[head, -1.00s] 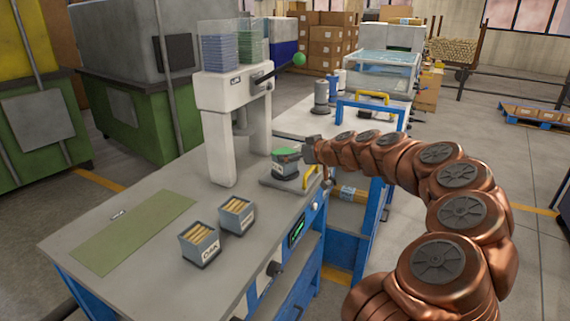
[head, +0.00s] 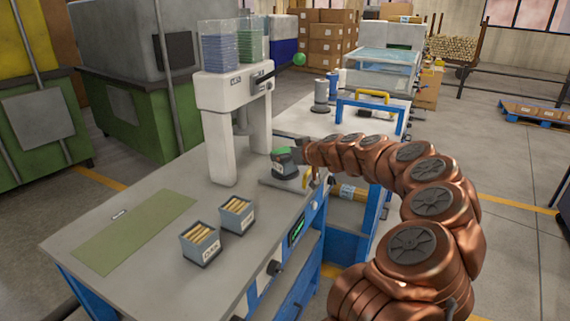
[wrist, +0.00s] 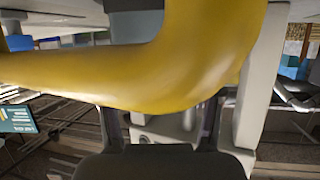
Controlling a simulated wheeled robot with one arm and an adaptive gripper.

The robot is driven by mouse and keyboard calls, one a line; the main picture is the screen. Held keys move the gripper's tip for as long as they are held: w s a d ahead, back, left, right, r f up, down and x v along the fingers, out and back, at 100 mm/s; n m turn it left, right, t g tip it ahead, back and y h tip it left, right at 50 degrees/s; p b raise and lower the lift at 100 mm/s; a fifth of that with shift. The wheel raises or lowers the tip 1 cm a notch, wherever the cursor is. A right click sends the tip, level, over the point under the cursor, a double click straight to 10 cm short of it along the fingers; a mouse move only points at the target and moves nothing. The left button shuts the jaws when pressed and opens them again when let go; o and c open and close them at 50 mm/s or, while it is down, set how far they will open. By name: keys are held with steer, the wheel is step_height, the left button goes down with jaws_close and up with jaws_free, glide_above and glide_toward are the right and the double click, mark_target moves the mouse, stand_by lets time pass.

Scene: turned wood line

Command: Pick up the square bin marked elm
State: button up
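A small grey square bin with a green top (head: 287,156) stands at the press on the bench; its label is too small to read. My gripper (head: 292,148) is right at this bin, coming from the right, with a dark finger part along its far side. I cannot tell whether it touches. Two open grey bins with wooden pieces, a front one (head: 201,244) and a rear one (head: 237,215), stand on the bench; I cannot read their labels surely. In the wrist view a yellow curved bar (wrist: 150,70) hides my fingertips.
The white press (head: 233,125) stands just left of the green-topped bin. A green mat (head: 130,228) lies on the left of the grey bench. A second bench behind holds a grey cylinder (head: 321,95) and a yellow handle (head: 372,96).

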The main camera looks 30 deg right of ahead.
steer(key=shift+r, duration=0.1)
steer(key=c, duration=0.8)
